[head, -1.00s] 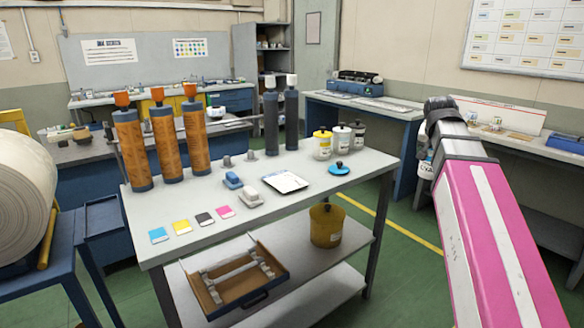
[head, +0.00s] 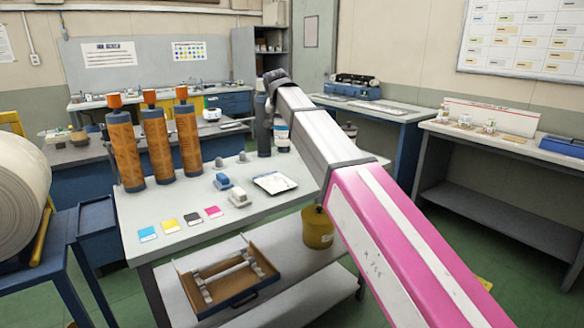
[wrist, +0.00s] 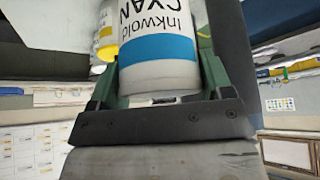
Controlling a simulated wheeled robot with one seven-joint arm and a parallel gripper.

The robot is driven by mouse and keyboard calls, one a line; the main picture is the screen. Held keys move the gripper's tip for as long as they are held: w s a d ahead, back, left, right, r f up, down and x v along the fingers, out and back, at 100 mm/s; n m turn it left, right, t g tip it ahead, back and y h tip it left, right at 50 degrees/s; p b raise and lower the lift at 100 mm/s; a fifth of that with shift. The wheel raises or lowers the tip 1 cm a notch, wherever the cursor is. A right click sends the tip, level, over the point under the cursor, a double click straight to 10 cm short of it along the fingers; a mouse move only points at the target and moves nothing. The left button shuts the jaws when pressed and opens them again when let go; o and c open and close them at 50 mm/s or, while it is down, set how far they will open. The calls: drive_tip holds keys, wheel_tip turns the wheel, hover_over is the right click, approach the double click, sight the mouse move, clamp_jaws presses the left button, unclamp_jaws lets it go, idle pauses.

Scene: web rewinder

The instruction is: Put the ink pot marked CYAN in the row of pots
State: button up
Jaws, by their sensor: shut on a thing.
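The CYAN ink pot (wrist: 160,50), white with a blue band, fills the middle of the wrist view, its label upside down there. My gripper (wrist: 160,82) is shut on it, a green finger on each side. In the head view the pot (head: 282,138) shows beside the end of my arm, over the back of the table. A yellow-banded pot (wrist: 106,35) stands close by in the wrist view. In the head view my arm hides most of the row; part of a dark-lidded pot (head: 350,129) shows past it. I cannot tell whether the CYAN pot touches the table.
Tall orange cylinders (head: 157,140) stand at the table's back left, and a dark one (head: 262,125) stands next to my gripper. Colour cards (head: 170,226), small blocks (head: 222,181) and a white sheet (head: 274,183) lie on the table (head: 190,205). A drawer-like tray (head: 228,280) is below.

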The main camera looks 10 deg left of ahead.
drive_tip(key=s+a, duration=0.2)
drive_tip(key=a, duration=0.5)
drive_tip(key=shift+n, duration=0.3)
drive_tip(key=shift+w+d+f, duration=1)
drive_tip(key=shift+d+f, duration=0.55)
drive_tip(key=shift+f, duration=0.15)
drive_tip(key=shift+w+d+f, duration=1.05)
drive_tip(key=shift+d+f, duration=0.55)
drive_tip(key=shift+f, duration=0.1)
drive_tip(key=shift+w+d+f, duration=1)
drive_tip(key=shift+d+f, duration=0.55)
drive_tip(key=shift+f, duration=0.15)
drive_tip(key=o, duration=1.1)
drive_tip(key=shift+f, duration=0.1)
drive_tip(key=shift+o, duration=0.2)
drive_tip(key=v, duration=1.2)
drive_tip(key=shift+d, duration=0.15)
